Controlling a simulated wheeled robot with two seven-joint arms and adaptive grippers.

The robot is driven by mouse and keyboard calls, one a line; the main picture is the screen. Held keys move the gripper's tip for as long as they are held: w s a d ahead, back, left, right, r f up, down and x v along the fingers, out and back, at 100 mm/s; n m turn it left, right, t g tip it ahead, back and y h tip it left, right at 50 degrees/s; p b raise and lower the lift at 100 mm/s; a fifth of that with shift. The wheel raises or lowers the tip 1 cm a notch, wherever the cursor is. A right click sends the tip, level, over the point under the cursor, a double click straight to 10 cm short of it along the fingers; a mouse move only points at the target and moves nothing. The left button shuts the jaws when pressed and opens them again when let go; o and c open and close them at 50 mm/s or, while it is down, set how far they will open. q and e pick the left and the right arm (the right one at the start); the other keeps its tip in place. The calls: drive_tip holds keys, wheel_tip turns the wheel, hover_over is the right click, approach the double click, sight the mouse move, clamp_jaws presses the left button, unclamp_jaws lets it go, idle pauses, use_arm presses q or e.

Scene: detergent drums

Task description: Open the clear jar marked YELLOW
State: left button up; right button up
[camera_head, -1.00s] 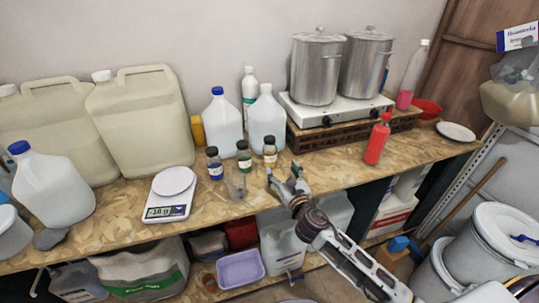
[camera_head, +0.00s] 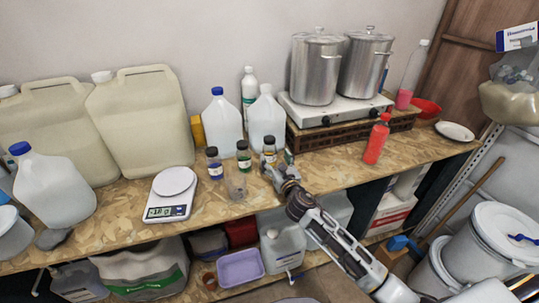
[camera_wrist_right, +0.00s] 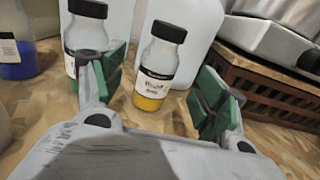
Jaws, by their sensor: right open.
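The clear jar with yellow contents (camera_head: 269,148) stands upright on the wooden bench, right of the two similar jars, its lower part hidden by my gripper. In the right wrist view this jar (camera_wrist_right: 157,70) has a black lid on, a black-and-white label too blurred to read surely, and yellow stuff at the bottom. My right gripper (camera_head: 276,166) is open and empty just in front of it. In the wrist view the green-padded fingers (camera_wrist_right: 163,90) stand to either side of the jar's image, with no visible contact. My left gripper is not in view.
A green jar (camera_head: 243,158) and a blue jar (camera_head: 215,165) stand close on the left, with an empty glass (camera_head: 236,186) before them. White jugs (camera_head: 266,122) stand behind. A burner (camera_head: 336,110) with two pots is at right. Bench is clear toward the red bottle (camera_head: 376,142).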

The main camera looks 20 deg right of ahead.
sight(271, 147)
drive_tip(key=shift+w, duration=0.95)
drive_tip(key=shift+w, duration=0.1)
drive_tip(key=shift+w+f+p, duration=0.15)
drive_tip(key=shift+w+p, duration=0.2)
drive_tip(key=shift+w, duration=2.15)
drive_tip(key=c, duration=1.3)
drive_tip(key=shift+r+p, duration=0.3)
drive_tip(key=shift+r, duration=0.8)
drive_tip(key=shift+r+p, duration=0.5)
drive_tip(key=shift+r, duration=3.45)
